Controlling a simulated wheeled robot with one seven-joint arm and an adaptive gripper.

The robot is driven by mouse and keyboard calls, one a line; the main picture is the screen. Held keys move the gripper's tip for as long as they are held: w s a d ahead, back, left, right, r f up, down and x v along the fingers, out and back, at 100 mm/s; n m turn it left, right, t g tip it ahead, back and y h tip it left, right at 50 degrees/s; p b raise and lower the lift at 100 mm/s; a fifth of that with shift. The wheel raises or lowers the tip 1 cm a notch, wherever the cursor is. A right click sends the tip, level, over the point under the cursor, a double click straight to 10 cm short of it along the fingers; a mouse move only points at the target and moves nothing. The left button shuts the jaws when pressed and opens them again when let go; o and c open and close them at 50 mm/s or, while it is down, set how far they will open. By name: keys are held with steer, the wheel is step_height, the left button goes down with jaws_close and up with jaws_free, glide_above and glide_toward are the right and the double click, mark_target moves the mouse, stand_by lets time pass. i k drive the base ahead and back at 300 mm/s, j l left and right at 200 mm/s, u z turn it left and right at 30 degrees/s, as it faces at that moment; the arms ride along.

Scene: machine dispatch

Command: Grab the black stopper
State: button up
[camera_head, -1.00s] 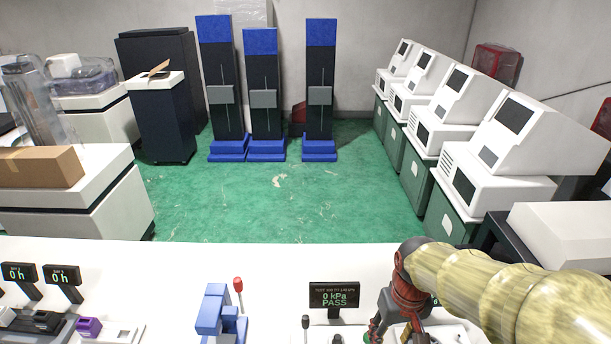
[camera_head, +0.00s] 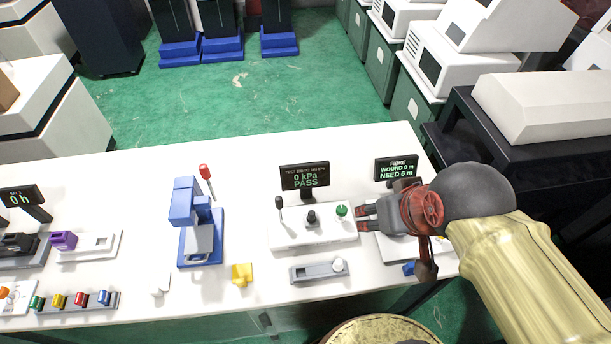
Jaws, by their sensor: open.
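A small black stopper (camera_head: 311,219) stands upright in the middle of the white test fixture (camera_head: 318,239) on the white table. A display (camera_head: 305,178) behind it reads "0 kPa PASS". My gripper (camera_head: 361,218) is to the right of the stopper, over the right edge of the fixture, with its fingers pointing left. It is open, and nothing shows between its fingers. A gap separates the fingertips from the stopper, and a green knob (camera_head: 341,211) stands in that gap.
A black-tipped lever (camera_head: 279,203) stands left of the stopper. A grey tray (camera_head: 318,270) lies in front of the fixture. A blue press (camera_head: 199,225) with a red-tipped lever and a yellow part (camera_head: 242,274) stand further left.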

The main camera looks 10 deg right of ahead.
mark_target(311, 218)
steer(key=k+j+z, duration=0.1)
steer(key=z, duration=0.25)
steer(key=k+j+z, duration=0.1)
steer(key=z, duration=0.25)
steer(key=k+j+z, duration=0.15)
steer(key=z, duration=0.2)
